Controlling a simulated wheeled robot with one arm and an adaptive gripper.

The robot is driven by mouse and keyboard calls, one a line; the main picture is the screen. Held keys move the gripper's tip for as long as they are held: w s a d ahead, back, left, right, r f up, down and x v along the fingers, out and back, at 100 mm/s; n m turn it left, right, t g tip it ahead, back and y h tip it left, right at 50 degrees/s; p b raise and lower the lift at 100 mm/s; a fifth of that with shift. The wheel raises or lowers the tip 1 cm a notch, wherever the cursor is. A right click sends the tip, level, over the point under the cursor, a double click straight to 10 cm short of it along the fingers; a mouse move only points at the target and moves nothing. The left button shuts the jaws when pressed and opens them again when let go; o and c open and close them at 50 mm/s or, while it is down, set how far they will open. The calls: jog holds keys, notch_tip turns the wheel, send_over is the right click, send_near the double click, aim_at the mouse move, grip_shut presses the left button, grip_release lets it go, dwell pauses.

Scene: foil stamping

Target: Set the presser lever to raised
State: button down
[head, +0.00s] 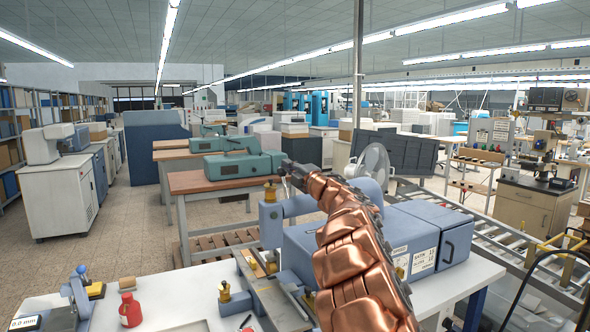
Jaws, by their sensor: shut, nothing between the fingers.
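A blue-grey machine (295,250) stands on the white table in front of me. It has a curved arm (284,208) with a brass knob (270,191) on its left end. I cannot pick out the presser lever; my copper arm covers part of the machine. My gripper (288,180) is small and dark at the far end of my arm, beside and slightly above the brass knob. It looks shut and empty. I cannot tell whether it touches the machine.
On the white table (455,287) are a red bottle (130,310), a small blue device (72,300) at left, and a blue labelled box (440,236) at right. A roller conveyor (500,247) runs along the right. Green machines (236,164) stand on a bench behind.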

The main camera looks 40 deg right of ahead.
jog(key=shift+w+d+f, duration=0.1)
jog(key=shift+w, duration=0.5)
jog(key=shift+w+d+f, duration=0.1)
jog(key=shift+w, duration=0.5)
jog(key=shift+w+d+f, duration=0.1)
jog(key=shift+w+f, duration=0.05)
jog(key=shift+w, duration=0.15)
jog(key=s+r, duration=0.9)
jog(key=s, duration=0.1)
jog(key=shift+s+d+r, duration=0.15)
jog(key=shift+r, duration=0.15)
